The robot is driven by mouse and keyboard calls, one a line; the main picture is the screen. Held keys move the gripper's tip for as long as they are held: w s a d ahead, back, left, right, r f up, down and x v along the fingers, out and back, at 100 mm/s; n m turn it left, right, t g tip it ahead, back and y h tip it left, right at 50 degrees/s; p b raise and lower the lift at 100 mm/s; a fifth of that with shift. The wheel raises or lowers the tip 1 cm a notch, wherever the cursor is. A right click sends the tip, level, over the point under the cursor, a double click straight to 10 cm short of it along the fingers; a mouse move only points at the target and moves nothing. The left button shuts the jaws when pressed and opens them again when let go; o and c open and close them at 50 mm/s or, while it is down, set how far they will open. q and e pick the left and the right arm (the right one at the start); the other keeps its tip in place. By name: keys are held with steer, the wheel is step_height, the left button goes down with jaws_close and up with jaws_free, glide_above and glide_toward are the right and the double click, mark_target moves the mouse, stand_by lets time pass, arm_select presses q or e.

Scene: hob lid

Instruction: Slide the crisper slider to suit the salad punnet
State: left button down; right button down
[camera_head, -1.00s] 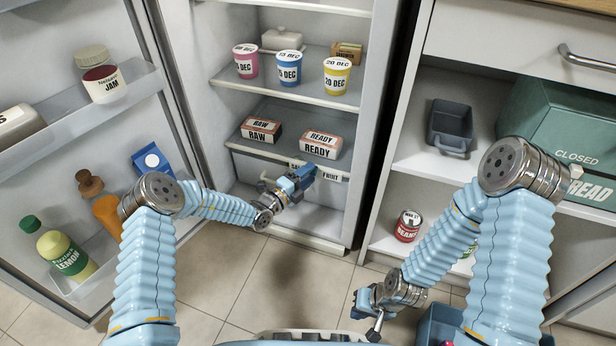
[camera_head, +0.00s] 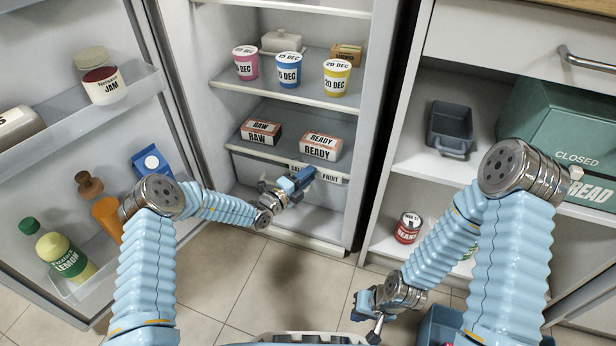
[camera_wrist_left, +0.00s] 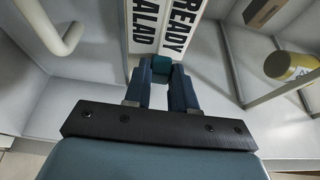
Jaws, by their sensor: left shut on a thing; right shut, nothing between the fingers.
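The label strip (camera_head: 331,176) runs along the front edge of the low fridge shelf, with FRUIT readable at its right and part of SALAD at its left. My left gripper (camera_head: 306,175) reaches into the fridge at this strip. In the left wrist view, its fingers (camera_wrist_left: 160,80) are shut on a small teal slider knob (camera_wrist_left: 160,63), beside the word SALAD. The gripper hides the knob in the head view. My right gripper (camera_head: 363,305) is shut and empty, low over the floor. I cannot make out a salad punnet.
RAW (camera_head: 262,132) and READY (camera_head: 321,146) boxes sit on the shelf just above the strip. Dated pots (camera_head: 289,70) stand higher. The open fridge door (camera_head: 60,150) is at left. A blue crate (camera_head: 432,325) stands near my right arm.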

arm_select(q)
steer(key=w+a+b, duration=0.1)
steer(key=w+a, duration=0.1)
steer(key=a, duration=0.3)
steer(key=shift+a, duration=0.4)
steer(key=c, duration=0.9)
jaws_free()
steer(key=shift+a, duration=0.1)
steer(key=p+v, duration=0.2)
steer(key=v, duration=1.1)
steer(key=shift+s+a, duration=0.25)
steer(key=shift+s, duration=0.1)
